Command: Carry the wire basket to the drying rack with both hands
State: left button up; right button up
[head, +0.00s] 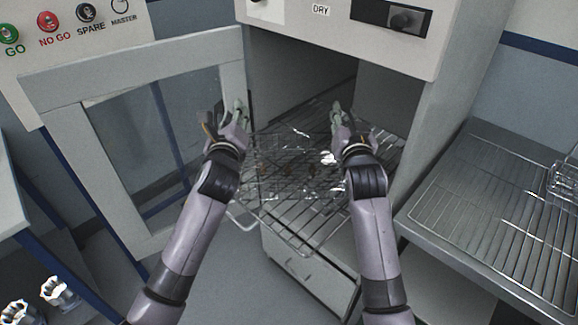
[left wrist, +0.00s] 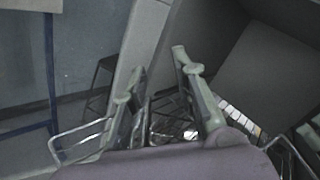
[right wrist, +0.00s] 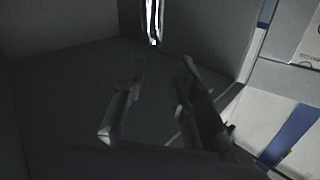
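The wire basket (head: 262,182) is a dark mesh basket with shiny metal pieces in it. In the head view it sits on a wire shelf at the mouth of the open cabinet marked DRY, partly hidden by my forearms. My left gripper (head: 237,110) is above its far left side, with fingers apart and nothing between them. In the left wrist view, wire loops (left wrist: 78,142) show beside the fingers. My right gripper (head: 338,116) is at the far right side, fingers apart and apparently empty. A wire drying rack (head: 490,210) lies on the bench at right.
The cabinet (head: 395,105) walls close in around my right gripper. Its windowed door (head: 150,130) stands open at left. Metal housings (head: 58,291) lie at lower left.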

aim_at(291, 172)
jog(key=k+j+z, duration=0.15)
jog(key=k+j, duration=0.15)
jog(key=k+z, duration=0.4)
jog(key=l+z, duration=0.2)
jog(key=j, duration=0.1)
